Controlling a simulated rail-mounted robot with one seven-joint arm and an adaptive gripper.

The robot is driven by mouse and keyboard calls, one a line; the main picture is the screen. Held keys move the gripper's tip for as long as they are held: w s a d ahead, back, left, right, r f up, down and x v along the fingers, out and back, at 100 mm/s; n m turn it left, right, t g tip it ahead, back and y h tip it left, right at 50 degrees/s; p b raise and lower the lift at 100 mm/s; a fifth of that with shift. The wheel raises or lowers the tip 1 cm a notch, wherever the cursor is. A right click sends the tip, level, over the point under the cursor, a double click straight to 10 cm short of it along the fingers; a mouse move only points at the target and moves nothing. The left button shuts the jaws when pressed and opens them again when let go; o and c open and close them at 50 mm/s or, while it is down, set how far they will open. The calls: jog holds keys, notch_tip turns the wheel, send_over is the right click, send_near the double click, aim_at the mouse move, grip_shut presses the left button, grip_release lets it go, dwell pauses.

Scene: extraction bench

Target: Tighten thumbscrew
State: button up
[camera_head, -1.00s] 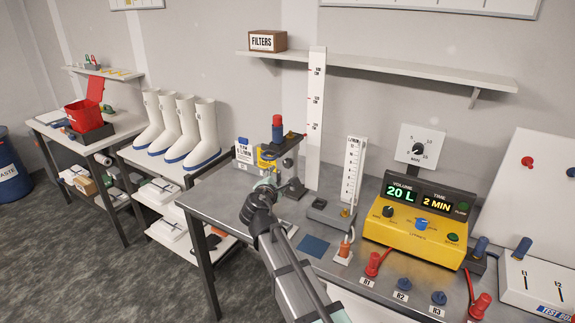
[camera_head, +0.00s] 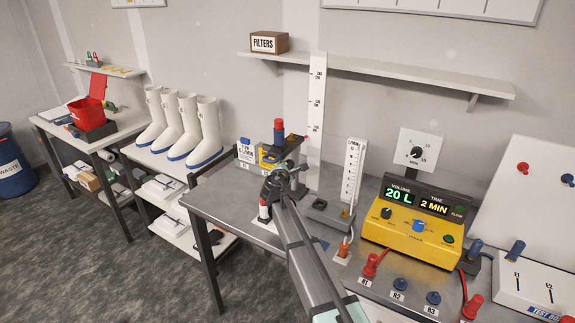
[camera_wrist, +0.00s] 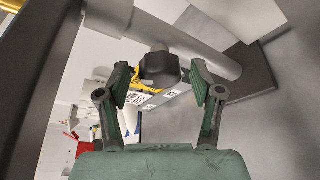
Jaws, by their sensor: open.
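A dark knob, which looks like the thumbscrew (camera_wrist: 160,68), shows in the wrist view on a grey rod-like part. My gripper (camera_wrist: 160,80) is open, with one finger on each side of the knob. Whether either finger touches it I cannot tell. In the head view my gripper (camera_head: 276,183) is at the front of the grey stand (camera_head: 295,150), which bears a red-and-blue cartridge (camera_head: 279,132). The knob is hidden there behind my gripper and wrist.
A white cylinder with a red band (camera_head: 264,212) stands just below my gripper. To the right are a flow gauge (camera_head: 353,180), a yellow control box (camera_head: 415,235) and a red connector (camera_head: 370,265). A tall white scale (camera_head: 316,110) stands behind.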

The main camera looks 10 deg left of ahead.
jog(key=shift+w, duration=0.1)
jog(key=shift+c, duration=0.3)
jog(key=c, duration=1.1)
jog(key=shift+f+b, duration=0.15)
jog(key=shift+b, duration=0.15)
